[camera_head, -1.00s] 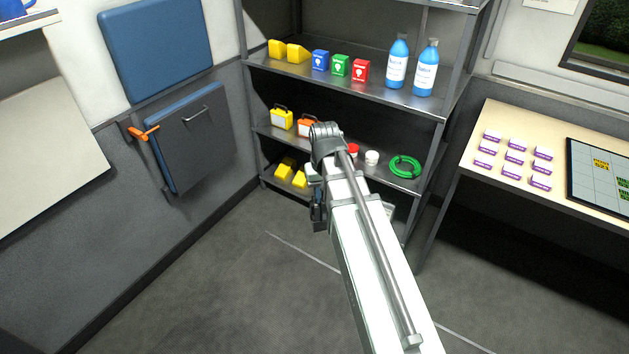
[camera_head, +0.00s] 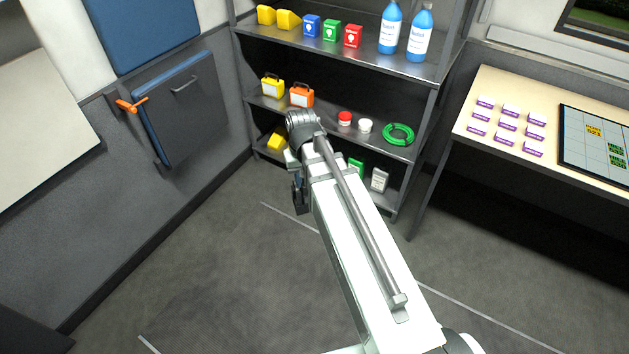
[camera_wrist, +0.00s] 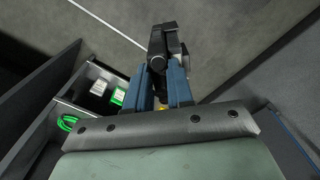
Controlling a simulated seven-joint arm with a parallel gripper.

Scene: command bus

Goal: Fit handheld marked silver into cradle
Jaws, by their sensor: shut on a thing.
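In the wrist view my gripper (camera_wrist: 164,72) has its two blue fingers shut on a black handheld (camera_wrist: 166,44), which sticks out beyond the fingertips over the floor. In the head view the handheld (camera_head: 300,196) is a small dark shape hanging at the left of my arm's far end, and the fingers there are mostly hidden. I cannot make out a silver mark on it. No cradle can be told for sure in either view.
A metal shelf unit (camera_head: 340,62) stands ahead with boxes, bottles, cases and a green coil (camera_head: 398,134). A table (camera_head: 476,100) with several small boxes is at right. A dark panel with a handle (camera_head: 185,110) is on the left wall. The floor (camera_head: 240,270) is clear.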

